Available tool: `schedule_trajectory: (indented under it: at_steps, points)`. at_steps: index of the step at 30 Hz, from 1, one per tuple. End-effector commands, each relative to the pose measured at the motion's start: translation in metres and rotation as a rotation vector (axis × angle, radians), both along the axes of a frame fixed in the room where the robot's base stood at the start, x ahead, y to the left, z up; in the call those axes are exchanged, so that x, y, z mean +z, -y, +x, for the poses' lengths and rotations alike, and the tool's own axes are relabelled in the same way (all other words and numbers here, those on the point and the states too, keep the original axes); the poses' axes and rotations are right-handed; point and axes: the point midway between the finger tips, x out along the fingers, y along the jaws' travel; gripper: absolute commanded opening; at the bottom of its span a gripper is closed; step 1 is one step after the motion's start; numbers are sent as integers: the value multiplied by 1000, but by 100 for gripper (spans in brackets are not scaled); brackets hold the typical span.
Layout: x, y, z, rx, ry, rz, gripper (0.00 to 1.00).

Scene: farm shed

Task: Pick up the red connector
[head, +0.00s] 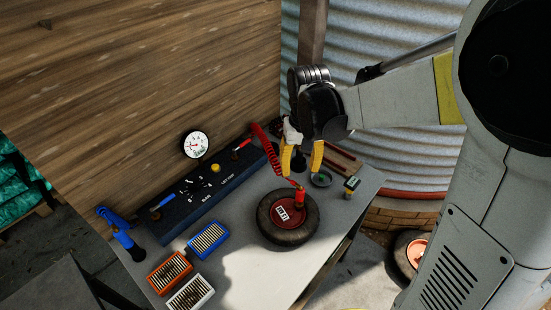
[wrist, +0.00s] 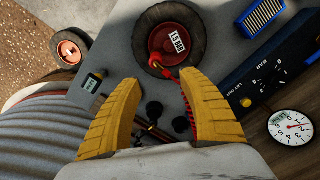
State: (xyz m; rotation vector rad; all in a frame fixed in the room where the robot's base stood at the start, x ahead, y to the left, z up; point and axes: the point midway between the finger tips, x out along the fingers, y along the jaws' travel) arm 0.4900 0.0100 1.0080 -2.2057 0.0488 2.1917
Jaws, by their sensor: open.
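The red connector (head: 299,196) stands at the rim of a black wheel with a red hub (head: 283,228), at the end of a red coiled hose (head: 266,142). In the wrist view the red connector (wrist: 161,69) lies just beyond the gap between the fingertips. My gripper (head: 302,161) is open and empty, with yellow finger pads, above and behind the connector. It is apart from the connector in the head view. In the wrist view the right finger of my gripper (wrist: 161,82) partly hides the hose.
A dark control panel (head: 212,190) with a gauge (head: 195,145) runs along the wooden wall. A blue connector (head: 128,243) hangs at its left end. Blue (head: 208,240), orange (head: 170,272) and white (head: 190,296) slotted boxes sit on the grey table (head: 245,265). A small gauge (head: 352,184) stands right.

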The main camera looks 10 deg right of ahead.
Motion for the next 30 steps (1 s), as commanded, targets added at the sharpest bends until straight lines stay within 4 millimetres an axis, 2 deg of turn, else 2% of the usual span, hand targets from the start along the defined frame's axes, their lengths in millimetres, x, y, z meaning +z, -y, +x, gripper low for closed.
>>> schedule_trajectory:
  at_steps: [9,17,25,30]
  points:
    - [-49,0,1,0,-9,-1,49]
    - [-67,2,0,0,-8,-1,49]
    - [-108,8,-4,0,-7,0,49]
    - [-111,8,-4,0,-7,0,49]
